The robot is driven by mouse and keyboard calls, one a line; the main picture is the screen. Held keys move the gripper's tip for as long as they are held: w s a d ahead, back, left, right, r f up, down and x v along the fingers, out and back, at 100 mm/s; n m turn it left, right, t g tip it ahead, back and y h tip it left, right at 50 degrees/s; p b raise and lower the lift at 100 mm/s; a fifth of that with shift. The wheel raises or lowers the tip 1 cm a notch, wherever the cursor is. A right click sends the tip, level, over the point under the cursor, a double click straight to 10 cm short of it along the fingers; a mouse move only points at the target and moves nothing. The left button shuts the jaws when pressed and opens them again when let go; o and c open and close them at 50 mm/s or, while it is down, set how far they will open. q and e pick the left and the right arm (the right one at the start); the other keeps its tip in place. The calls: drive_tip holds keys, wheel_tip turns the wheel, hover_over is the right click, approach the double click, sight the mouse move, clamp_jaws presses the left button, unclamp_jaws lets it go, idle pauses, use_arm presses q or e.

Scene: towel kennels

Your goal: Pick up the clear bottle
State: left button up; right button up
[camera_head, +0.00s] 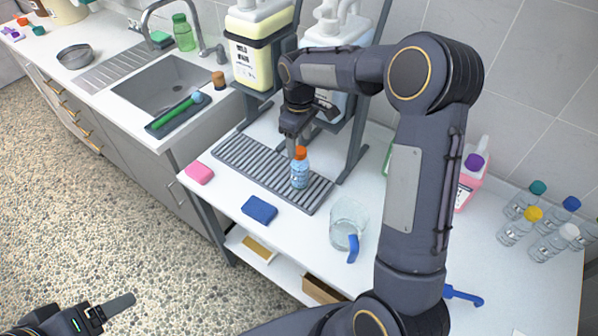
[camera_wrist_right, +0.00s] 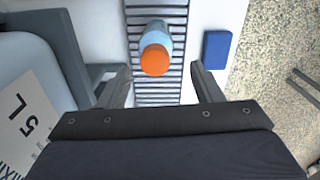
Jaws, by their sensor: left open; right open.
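A small clear bottle with a light-blue tint and an orange cap (camera_head: 300,170) stands upright on the grey ribbed drip tray (camera_head: 240,155). In the right wrist view the bottle (camera_wrist_right: 157,32) shows from above, ahead of my fingers and roughly centred between them. My right gripper (camera_head: 294,141) is open and empty, just above and beside the cap; I cannot tell whether it touches. My left gripper (camera_head: 112,308) is open and empty at the lower left, away from the counter. Several other clear bottles with coloured caps (camera_head: 517,226) stand at the far right.
Large dispenser jugs (camera_head: 250,60) on a dark stand rise behind the tray. A pink sponge (camera_head: 199,173), a blue sponge (camera_head: 259,210) and a clear jug with a blue handle (camera_head: 347,222) are near it. A sink (camera_head: 170,85) lies to the left.

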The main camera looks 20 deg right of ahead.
sight(300, 150)
drive_tip(key=f+b, duration=0.2)
drive_tip(key=f, duration=0.1)
drive_tip(key=f+b, duration=0.1)
drive_tip(key=f, duration=0.1)
drive_tip(key=shift+w+d, duration=0.2)
drive_tip(key=shift+w, duration=0.1)
drive_tip(key=shift+r, duration=0.1)
clamp_jaws()
